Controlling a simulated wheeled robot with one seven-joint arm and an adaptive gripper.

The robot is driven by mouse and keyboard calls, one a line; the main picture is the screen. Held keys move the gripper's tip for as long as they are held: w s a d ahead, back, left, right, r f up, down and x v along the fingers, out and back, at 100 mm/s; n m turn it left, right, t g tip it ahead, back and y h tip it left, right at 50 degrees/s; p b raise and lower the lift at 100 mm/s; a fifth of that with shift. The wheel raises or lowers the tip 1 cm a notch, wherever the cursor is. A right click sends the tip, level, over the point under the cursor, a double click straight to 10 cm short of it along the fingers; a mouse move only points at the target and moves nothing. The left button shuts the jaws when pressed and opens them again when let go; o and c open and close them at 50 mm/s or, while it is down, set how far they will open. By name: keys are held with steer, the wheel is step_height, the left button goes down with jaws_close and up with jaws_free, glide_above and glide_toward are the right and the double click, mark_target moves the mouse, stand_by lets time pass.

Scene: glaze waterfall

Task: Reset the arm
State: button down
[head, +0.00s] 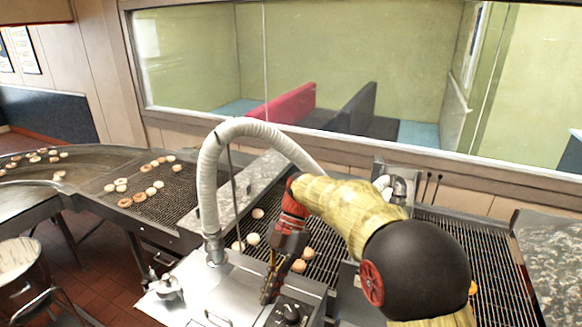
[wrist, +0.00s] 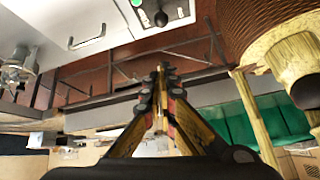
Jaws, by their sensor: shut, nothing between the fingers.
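My gripper (head: 272,284) hangs at the end of my arm in the head view, pointing down in front of the glazing machine's control panel. The red wrist and yellow forearm reach in from the right. In the wrist view my gripper (wrist: 163,70) points away from the camera, its fingers converging at the tips with nothing held. The metal machine housing (head: 200,290) lies just left of it. A black knob (head: 291,313) on the panel is close below and right of the gripper. I cannot tell the exact gap between gripper and panel.
A thick white hose (head: 212,160) arches over the machine left of my arm. Donuts (head: 124,202) lie on the mesh conveyor at left, and several more lie behind my gripper. A metal pot (head: 18,262) stands at lower left. A window (head: 350,70) spans the back.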

step_height(320, 180, down, 5)
steer(key=d+m+t, duration=0.2)
steer(key=d+m, duration=0.1)
steer(key=m, duration=0.8)
steer(key=s+d+f+m+t+h+b, duration=0.1)
steer(key=s+d+f+m+t+b, duration=0.2)
steer(key=s+d+m+t+b, duration=0.2)
steer(key=s+d+f+m+t+h+b, duration=0.2)
steer(key=s+d+m+t+b, duration=0.3)
steer(key=s+d+m+b, duration=0.7)
steer(key=s+d+f+b, duration=0.1)
steer(key=s+d+b, duration=0.1)
steer(key=d, duration=0.4)
steer(key=shift+s+f+h, duration=0.3)
steer(key=shift+s+f, duration=0.05)
